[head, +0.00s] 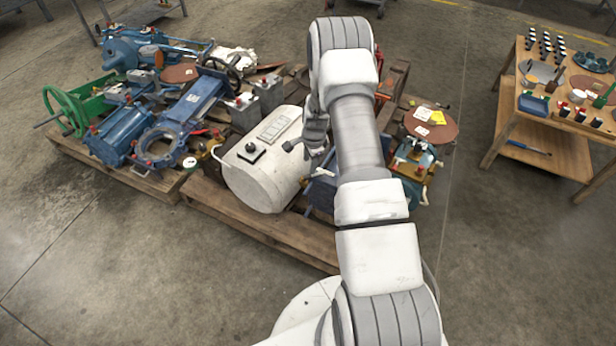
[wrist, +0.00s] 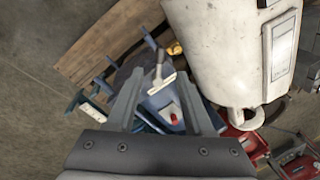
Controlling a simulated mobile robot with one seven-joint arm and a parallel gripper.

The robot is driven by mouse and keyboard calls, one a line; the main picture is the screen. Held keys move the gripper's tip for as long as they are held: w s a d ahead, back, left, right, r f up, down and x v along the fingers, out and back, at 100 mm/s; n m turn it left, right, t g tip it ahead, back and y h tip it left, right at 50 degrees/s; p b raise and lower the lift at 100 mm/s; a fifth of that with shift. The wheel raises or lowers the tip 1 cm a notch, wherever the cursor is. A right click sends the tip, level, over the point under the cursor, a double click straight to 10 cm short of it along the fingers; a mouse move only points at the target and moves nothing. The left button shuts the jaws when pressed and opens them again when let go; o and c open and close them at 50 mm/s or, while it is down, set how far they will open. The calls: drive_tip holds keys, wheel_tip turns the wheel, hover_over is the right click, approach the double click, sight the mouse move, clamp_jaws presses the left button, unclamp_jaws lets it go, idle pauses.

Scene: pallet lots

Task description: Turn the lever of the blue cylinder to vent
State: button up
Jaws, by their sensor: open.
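A blue body (wrist: 160,104) shows between and below my fingers in the wrist view; I take it for the blue cylinder. A pale lever-like stem (wrist: 159,72) with a pale plate at its foot stands over it, and a small red part sits lower down. My gripper (wrist: 160,80) is open, with one finger to each side of the stem; I cannot tell whether either touches it. In the head view my gripper (head: 313,132) hangs beside the white tank, and a blue part (head: 322,190) is mostly hidden behind my arm. No vent marking is readable.
A white tank (head: 262,180) stands close to the left of my gripper on the wooden pallet (head: 240,218). Blue valves and a green handwheel (head: 68,110) crowd the left pallet. A wooden bench (head: 545,145) stands at the right. The front floor is clear.

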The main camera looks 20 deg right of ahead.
sight(308, 176)
drive_tip(key=f, duration=0.2)
drive_tip(key=w+f+b, duration=0.1)
drive_tip(key=f, duration=0.2)
drive_tip(key=f+b, duration=0.1)
drive_tip(key=f, duration=0.1)
drive_tip(key=shift+w+f, duration=0.2)
drive_tip(key=shift+f, duration=0.2)
drive_tip(key=shift+c, duration=0.3)
clamp_jaws()
idle(0.7)
